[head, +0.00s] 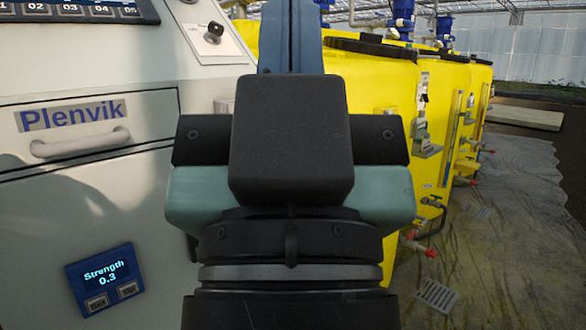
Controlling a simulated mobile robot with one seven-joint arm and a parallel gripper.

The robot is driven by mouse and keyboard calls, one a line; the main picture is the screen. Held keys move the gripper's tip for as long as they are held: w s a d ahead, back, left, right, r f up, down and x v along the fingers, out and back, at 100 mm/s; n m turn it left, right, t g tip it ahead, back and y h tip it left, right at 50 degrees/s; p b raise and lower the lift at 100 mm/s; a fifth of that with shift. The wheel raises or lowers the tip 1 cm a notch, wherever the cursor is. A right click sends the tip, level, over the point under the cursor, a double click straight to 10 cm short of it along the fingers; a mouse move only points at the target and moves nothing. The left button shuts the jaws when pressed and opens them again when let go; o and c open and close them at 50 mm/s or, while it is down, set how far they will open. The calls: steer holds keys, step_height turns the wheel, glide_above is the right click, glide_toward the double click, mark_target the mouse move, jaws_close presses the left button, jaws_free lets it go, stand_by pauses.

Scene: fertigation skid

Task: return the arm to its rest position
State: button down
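My gripper (290,155) is large in the middle of the head view, close to the camera. Its teal body shows on both sides of a black block (291,140), above a black and grey collar of my arm. A blue upright part (290,38) rises behind the block to the top edge. The block hides where the fingers begin, and I cannot make out the fingertips or anything held between them.
A pale cabinet (85,215) marked Plenvik, with a handle (80,145), a key switch (213,33) and a display reading Strength 0.3 (105,278), stands close at left. Yellow tanks (375,90) with red-handled taps line the right. The wet floor (510,210) at right looks open.

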step_height(320, 180, up, 33)
steer(key=p, duration=3.1)
steer(key=shift+w, duration=0.3)
steer(key=shift+f, duration=0.15)
